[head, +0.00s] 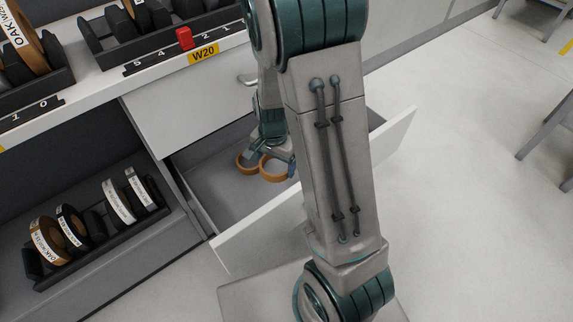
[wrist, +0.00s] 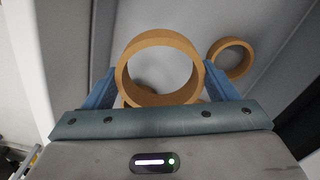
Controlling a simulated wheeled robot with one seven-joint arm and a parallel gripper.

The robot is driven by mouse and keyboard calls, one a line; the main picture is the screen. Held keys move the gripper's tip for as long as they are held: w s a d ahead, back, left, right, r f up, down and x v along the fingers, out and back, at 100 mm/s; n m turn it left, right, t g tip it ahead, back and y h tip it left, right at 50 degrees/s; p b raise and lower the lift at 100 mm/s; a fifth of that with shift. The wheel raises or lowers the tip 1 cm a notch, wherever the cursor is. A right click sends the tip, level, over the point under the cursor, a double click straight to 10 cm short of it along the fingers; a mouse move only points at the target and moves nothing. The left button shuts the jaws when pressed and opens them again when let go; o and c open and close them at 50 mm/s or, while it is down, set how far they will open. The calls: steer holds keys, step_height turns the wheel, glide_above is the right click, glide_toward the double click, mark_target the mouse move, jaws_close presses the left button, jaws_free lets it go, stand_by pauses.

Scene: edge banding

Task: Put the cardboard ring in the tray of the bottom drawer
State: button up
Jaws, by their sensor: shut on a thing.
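My gripper (wrist: 161,68) is shut on a cardboard ring (wrist: 160,38), with one blue finger on each side of it. In the head view the held ring (head: 273,179) is over the open drawer (head: 212,190), inside its walls. A second, similar ring (head: 240,166) is in the drawer to the left of the held one; a ring (wrist: 231,43) also shows to the right of the held one in the wrist view. I cannot tell how far the held ring is above the drawer floor. My arm hides part of the drawer's right side.
A closed white drawer front (head: 190,105) is above the open drawer. Left of it, an open shelf holds a rack with several edge-banding rolls (head: 118,201). The counter carries more rolls, a red block (head: 184,38) and a yellow W20 label (head: 203,55).

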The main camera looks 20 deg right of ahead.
step_height(320, 180, down, 14)
steer(key=b, duration=0.6)
steer(key=shift+r, duration=0.25)
steer(key=shift+f+b, duration=0.2)
steer(key=shift+b, duration=0.1)
steer(key=o, duration=0.9)
step_height(320, 180, up, 13)
steer(key=p, duration=0.6)
step_height(320, 180, up, 8)
steer(key=n, duration=0.4)
glide_above(276, 195)
steer(key=s, duration=0.5)
steer(key=shift+s+a+r+n+t, duration=0.1)
steer(key=shift+s+r+n+t, duration=0.1)
steer(key=shift+s+r+n, duration=1.05)
steer(key=shift+s+a+r+n+t, duration=0.1)
steer(key=shift+s+r+n+t, duration=0.1)
steer(key=shift+s+r+n, duration=1)
steer(key=shift+s+a+r+n+t, duration=0.15)
steer(key=shift+s+r+n, duration=0.4)
steer(key=shift+s+r, duration=0.8)
steer(key=shift+s+d+f, duration=0.1)
steer(key=shift+s+f, duration=0.25)
